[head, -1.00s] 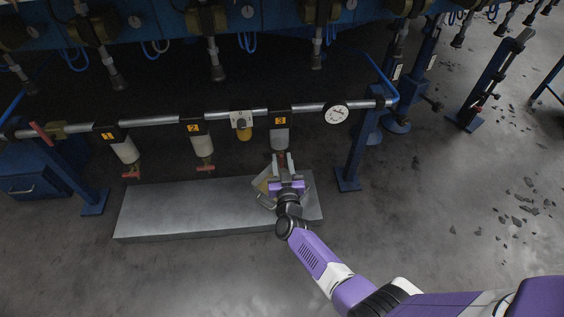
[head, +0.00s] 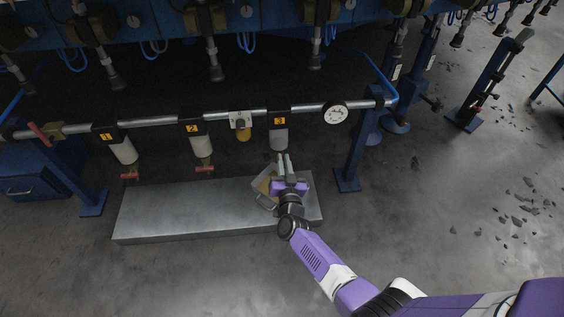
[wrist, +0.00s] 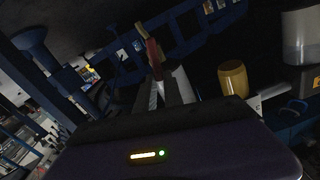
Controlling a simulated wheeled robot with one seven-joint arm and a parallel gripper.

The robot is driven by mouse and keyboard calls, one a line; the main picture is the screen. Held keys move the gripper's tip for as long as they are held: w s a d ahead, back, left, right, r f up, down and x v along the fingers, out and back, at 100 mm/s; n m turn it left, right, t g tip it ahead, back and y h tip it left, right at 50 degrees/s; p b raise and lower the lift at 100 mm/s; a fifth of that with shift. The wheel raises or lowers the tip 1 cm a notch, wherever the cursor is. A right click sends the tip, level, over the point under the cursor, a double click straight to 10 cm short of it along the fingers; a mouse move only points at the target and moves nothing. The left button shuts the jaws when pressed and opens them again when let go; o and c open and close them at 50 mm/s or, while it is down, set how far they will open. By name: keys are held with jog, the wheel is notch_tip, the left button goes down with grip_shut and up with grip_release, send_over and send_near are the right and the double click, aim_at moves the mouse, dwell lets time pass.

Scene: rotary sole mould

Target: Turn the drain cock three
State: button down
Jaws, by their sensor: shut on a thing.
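Unit three is the pale bowl (head: 280,140) under the yellow 3 label (head: 280,121) on the pipe. My gripper (head: 284,163) is just below this bowl, with its fingers pointing up at it. In the wrist view the red handle (wrist: 153,55) of drain cock three stands between my fingertips (wrist: 160,80), with a brass part (wrist: 140,28) beyond it. My gripper is shut on this handle. In the head view my fingers hide the cock.
Cocks one (head: 130,176) and two (head: 204,168) have red handles under their bowls. An amber bowl (head: 243,134) and a gauge (head: 335,113) are close by. A container (head: 262,184) stands on the grey slab (head: 170,212) behind my gripper. A blue post (head: 354,160) stands to the right.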

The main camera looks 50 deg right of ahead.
jog(key=shift+s+d+f+m+b, duration=0.3)
jog(key=shift+f+m+b, duration=0.25)
jog(key=shift+m, duration=2)
jog(key=shift+s+d+f+m+b, duration=0.35)
jog(key=shift+m+b, duration=0.3)
jog(key=shift+m, duration=1.85)
jog(key=shift+s+d+f+m+b, duration=0.15)
jog(key=shift+f+m+b, duration=0.45)
jog(key=shift+m, duration=1.95)
jog(key=c, duration=1.5)
grip_release()
jog(key=shift+o, duration=0.2)
jog(key=p+v, duration=0.3)
jog(key=v, duration=0.4)
jog(key=shift+s+a+p, duration=0.25)
jog(key=shift+s+p, duration=0.05)
jog(key=shift+p, duration=0.05)
